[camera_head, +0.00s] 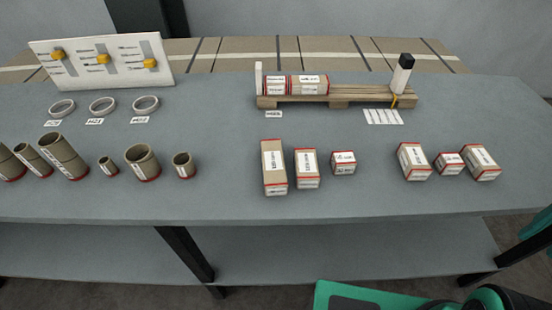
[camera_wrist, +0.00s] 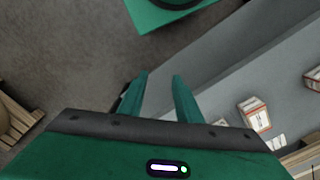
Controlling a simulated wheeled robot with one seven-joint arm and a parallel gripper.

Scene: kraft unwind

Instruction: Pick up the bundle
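Several kraft-brown boxes with red edges and white labels stand on the grey table. The left set has a tall box (camera_head: 274,167), a medium box (camera_head: 307,168) and a small box (camera_head: 344,162). The right set has a box (camera_head: 413,161), a small box (camera_head: 449,163) and another box (camera_head: 481,162). I cannot tell which item is the bundle. My gripper (camera_wrist: 160,76) shows its two green fingers apart, with nothing between them. It hangs over the floor, off the table. Red-edged boxes (camera_wrist: 255,115) show at right in the wrist view.
Several brown tubes (camera_head: 142,161) stand at left on the table (camera_head: 230,160).

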